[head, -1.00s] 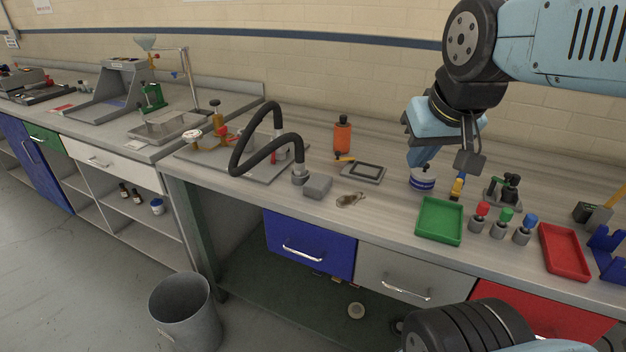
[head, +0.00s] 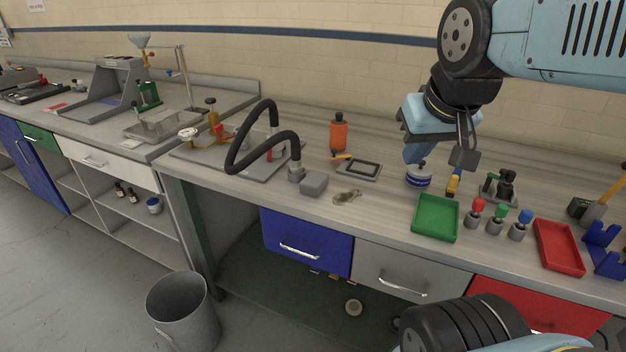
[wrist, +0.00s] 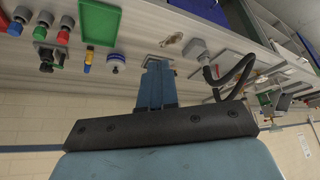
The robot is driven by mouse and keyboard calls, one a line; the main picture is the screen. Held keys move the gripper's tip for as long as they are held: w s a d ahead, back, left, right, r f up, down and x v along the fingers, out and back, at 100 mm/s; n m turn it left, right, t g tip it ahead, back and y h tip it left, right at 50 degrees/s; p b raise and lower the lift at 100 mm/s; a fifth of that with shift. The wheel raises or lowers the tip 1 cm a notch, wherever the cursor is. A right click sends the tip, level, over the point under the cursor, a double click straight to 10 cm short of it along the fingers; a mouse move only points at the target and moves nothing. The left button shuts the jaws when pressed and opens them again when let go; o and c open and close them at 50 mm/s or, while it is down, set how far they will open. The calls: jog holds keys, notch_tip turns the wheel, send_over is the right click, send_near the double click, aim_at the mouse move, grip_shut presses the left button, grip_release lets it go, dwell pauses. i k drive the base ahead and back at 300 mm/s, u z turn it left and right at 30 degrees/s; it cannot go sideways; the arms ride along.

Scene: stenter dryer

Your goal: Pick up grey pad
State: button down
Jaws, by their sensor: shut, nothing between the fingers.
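The grey pad (head: 313,183) looks like a small plain grey block. It lies on the bench beside the end of a black hose, near the front edge. It also shows in the wrist view (wrist: 197,48), right of my fingers. My gripper (head: 413,158) is in the air above the bench, well to the right of the pad in the head view and apart from it. In the wrist view the fingers (wrist: 157,66) are together, with nothing held.
The black hose (head: 265,135) arches just left of the pad. A crumpled rag (head: 347,197), a dark-framed plate (head: 359,169) and an orange bottle (head: 339,132) are nearby. A white-blue jar (head: 418,177) and green tray (head: 436,218) are below my gripper.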

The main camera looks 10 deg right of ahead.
aim_at(313, 184)
jog(key=z, duration=1.35)
jog(key=k, duration=0.9)
jog(key=u, duration=1)
jog(key=i, duration=1)
jog(key=z, duration=0.05)
